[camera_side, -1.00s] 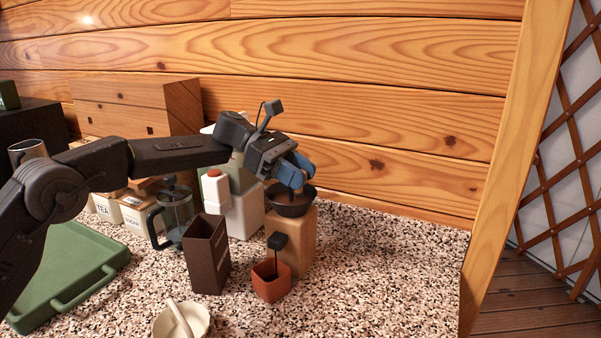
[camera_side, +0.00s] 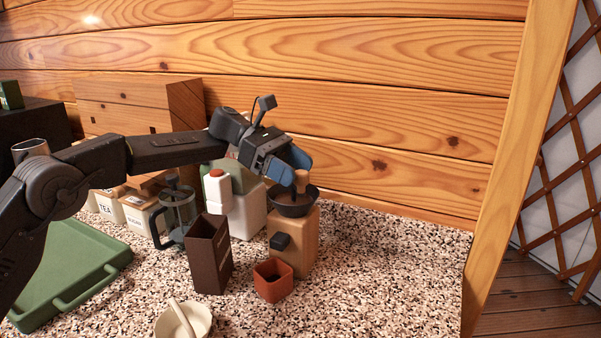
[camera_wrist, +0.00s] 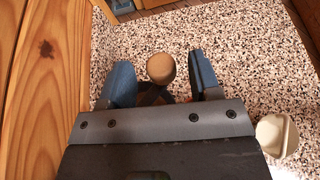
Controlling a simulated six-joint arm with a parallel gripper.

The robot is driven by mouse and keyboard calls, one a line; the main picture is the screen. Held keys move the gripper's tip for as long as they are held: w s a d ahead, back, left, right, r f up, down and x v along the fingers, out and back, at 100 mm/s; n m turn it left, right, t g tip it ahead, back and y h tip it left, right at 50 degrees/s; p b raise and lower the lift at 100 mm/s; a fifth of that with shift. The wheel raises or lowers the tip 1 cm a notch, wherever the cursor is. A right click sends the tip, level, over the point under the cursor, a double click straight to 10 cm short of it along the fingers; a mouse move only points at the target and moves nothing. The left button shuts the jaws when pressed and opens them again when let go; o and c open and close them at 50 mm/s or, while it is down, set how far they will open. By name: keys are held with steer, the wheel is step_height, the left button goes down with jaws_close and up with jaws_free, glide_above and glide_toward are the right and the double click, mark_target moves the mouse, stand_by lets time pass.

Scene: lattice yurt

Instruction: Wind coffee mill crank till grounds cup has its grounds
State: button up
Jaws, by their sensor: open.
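The coffee mill (camera_side: 298,245) is a light wooden box with a dark bowl on top. Its crank knob (camera_side: 301,181) is brown wood, standing upright over the bowl. In the wrist view the knob (camera_wrist: 160,67) shows between my blue fingers, with a gap on both sides. My gripper (camera_side: 297,168) is open, its fingers close to the knob in the side view. A black block (camera_side: 280,242) sticks out of the mill's front. The orange-red grounds cup (camera_side: 273,283) stands below it on the counter. Its inside is shadowed, so I cannot tell how much it holds.
A tall dark brown box (camera_side: 208,255) stands left of the mill. Behind are a white bottle (camera_side: 217,190), a glass press (camera_side: 178,212) and canisters (camera_side: 140,212). A cream bowl (camera_side: 196,318) is in front, a green tray (camera_side: 75,265) at left. The speckled counter (camera_side: 375,265) is clear at right.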

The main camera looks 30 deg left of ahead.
steer(key=v, duration=1.2)
stand_by(0.5)
steer(key=s+d+r+n+t+y, duration=0.4)
steer(key=s+r+n+t+y, duration=0.1)
steer(key=n, duration=0.1)
steer(key=x, duration=1.4)
steer(key=shift+s+a+f, duration=0.1)
steer(key=shift+s+f, duration=0.05)
steer(key=shift+f, duration=0.15)
jaws_close()
